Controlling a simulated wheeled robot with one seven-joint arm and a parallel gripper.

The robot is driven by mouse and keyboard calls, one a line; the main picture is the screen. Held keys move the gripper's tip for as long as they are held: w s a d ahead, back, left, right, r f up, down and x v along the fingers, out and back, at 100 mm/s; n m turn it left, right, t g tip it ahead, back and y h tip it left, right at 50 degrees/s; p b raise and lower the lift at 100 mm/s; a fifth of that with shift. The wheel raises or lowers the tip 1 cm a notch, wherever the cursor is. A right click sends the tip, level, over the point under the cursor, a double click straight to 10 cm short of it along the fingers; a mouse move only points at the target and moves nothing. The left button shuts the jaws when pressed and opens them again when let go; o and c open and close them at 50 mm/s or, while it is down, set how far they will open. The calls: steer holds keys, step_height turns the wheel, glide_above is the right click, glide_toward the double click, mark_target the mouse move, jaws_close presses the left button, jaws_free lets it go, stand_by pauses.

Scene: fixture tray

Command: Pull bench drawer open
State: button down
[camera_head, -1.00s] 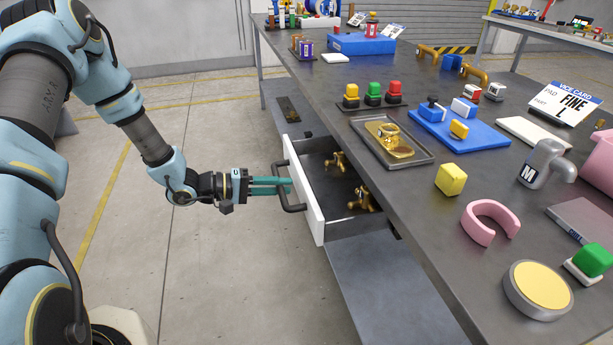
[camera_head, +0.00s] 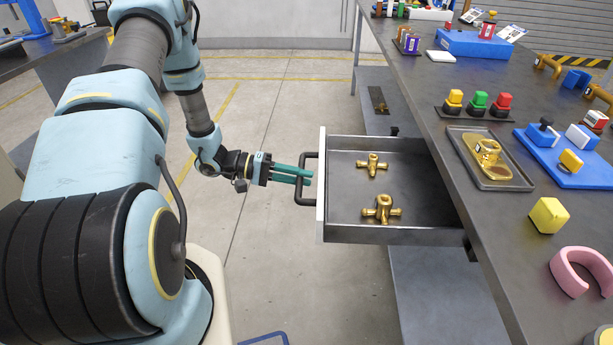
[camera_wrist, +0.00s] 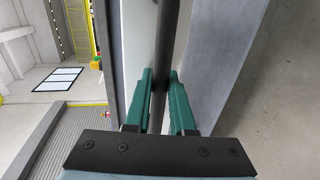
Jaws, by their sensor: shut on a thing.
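The bench drawer (camera_head: 395,236) stands well out from under the bench top, with its white front facing left. Two brass valve-like fittings (camera_head: 372,165) (camera_head: 381,208) lie apart on its dark floor. My gripper (camera_head: 306,176) comes from the left, with its green fingers at the dark bar handle (camera_head: 300,190) on the drawer front. In the wrist view my gripper (camera_wrist: 160,90) has one finger on each side of the handle bar (camera_wrist: 161,70), shut on it. The far end of the drawer is hidden under the bench.
The bench top (camera_head: 470,215) carries a metal tray (camera_head: 512,183) with a brass part, coloured buttons, a yellow block (camera_head: 548,215) and a pink ring piece (camera_head: 580,272). A grey lower shelf (camera_head: 420,300) lies below the drawer. The floor left of the drawer is clear.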

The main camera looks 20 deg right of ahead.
steer(key=c, duration=0.8)
jaws_free()
steer(key=shift+o, duration=0.2)
steer(key=b+v, duration=0.2)
steer(key=v, duration=0.8)
steer(key=shift+w+a, duration=0.2)
steer(key=shift+a, duration=0.2)
